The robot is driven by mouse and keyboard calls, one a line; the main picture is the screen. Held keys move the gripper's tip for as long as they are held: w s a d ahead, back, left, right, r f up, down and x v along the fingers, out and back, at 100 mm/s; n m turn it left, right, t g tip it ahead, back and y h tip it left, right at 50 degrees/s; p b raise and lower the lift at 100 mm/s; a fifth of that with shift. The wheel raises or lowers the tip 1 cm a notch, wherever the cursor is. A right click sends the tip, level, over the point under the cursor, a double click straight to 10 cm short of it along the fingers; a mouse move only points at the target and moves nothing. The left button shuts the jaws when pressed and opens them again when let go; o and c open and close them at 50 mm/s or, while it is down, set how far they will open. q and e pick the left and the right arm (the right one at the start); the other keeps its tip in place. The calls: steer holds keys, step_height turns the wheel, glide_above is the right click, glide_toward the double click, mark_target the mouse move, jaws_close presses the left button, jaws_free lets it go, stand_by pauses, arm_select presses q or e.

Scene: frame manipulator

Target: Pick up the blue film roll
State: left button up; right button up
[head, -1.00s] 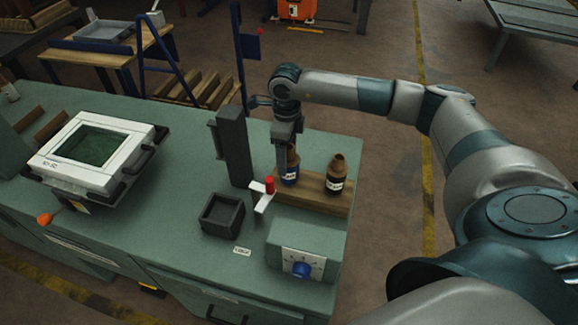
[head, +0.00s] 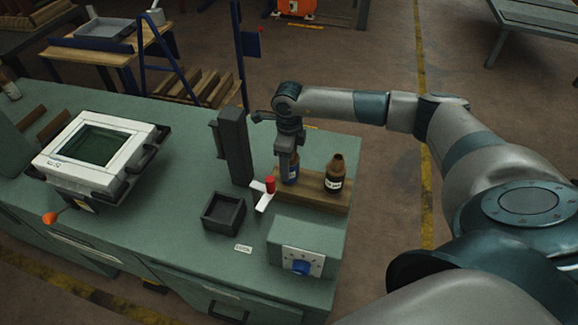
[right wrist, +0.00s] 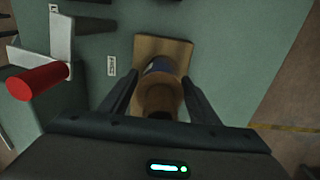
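The blue film roll (head: 291,173) is a bottle-like piece with a blue body and a brown upper part. It stands upright on a wooden board (head: 322,197) at the right end of the green bench. In the right wrist view the blue film roll (right wrist: 160,67) lies between the two dark fingers, its brown top toward the camera. My right gripper (head: 285,172) comes down over it from above. Its fingers (right wrist: 160,82) are apart on either side, with narrow gaps showing. In the head view the gripper partly hides the roll. My left gripper is in neither view.
A red cylinder on a white bracket (head: 264,195), a dark post (head: 235,147) and an open black box (head: 223,213) stand to the left. A dial box (head: 300,247) is in front.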

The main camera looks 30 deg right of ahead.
mark_target(294, 162)
steer(key=c, duration=0.9)
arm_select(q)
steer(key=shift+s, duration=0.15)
arm_select(e)
steer(key=shift+o, duration=0.2)
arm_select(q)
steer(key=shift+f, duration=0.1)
arm_select(e)
steer(key=shift+r, duration=0.15)
